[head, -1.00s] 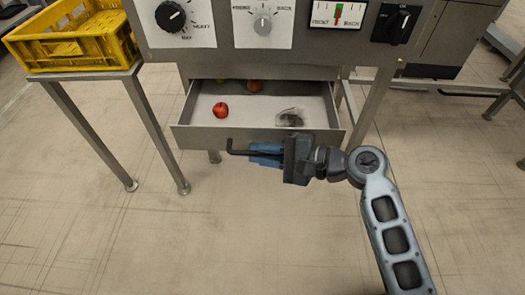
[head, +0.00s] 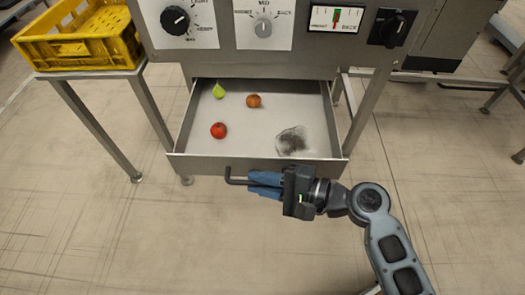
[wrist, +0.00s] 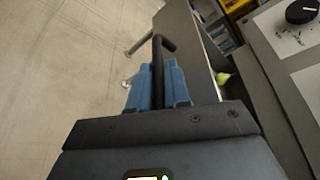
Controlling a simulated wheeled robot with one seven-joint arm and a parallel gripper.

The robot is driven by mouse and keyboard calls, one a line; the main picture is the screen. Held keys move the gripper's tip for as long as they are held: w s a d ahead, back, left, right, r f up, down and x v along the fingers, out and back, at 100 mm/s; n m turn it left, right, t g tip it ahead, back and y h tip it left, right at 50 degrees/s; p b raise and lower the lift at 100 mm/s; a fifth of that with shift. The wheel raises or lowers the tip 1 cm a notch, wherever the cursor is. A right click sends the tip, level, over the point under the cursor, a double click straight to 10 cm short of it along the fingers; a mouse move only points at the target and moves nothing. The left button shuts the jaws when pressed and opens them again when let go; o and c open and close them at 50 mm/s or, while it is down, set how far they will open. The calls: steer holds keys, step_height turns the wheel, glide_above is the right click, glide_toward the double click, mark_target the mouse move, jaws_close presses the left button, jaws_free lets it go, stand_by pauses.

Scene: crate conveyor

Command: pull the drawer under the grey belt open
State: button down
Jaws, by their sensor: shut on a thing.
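The grey drawer (head: 195,162) under the machine stands well open in the head view, and its inside floor shows. A red fruit (head: 219,130), an orange-brown fruit (head: 254,101) and a green pear-like fruit (head: 218,91) lie in it, with a dark smudged patch at the right. My gripper (head: 262,184) is at the drawer's front, its blue fingers shut on the dark bar handle (head: 234,181). In the wrist view the handle (wrist: 158,65) runs between the two blue fingers (wrist: 157,88), its bent end past them.
Above the drawer is a control panel with a black knob (head: 175,20), a grey knob (head: 263,27), a gauge (head: 336,18) and a black switch (head: 391,27). A yellow crate (head: 80,38) stands on a metal stand at the left. The floor before the drawer is clear.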

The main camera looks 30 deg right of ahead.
steer(key=s, duration=0.1)
steer(key=s+a, duration=0.1)
steer(key=s+a+p, duration=0.1)
steer(key=s, duration=0.1)
steer(key=c, duration=1.4)
jaws_free()
steer(key=shift+w, duration=0.1)
steer(key=shift+c, duration=0.2)
steer(key=p+v, duration=0.1)
steer(key=v, duration=0.6)
steer(key=shift+s+d, duration=0.2)
steer(key=shift+s, duration=0.2)
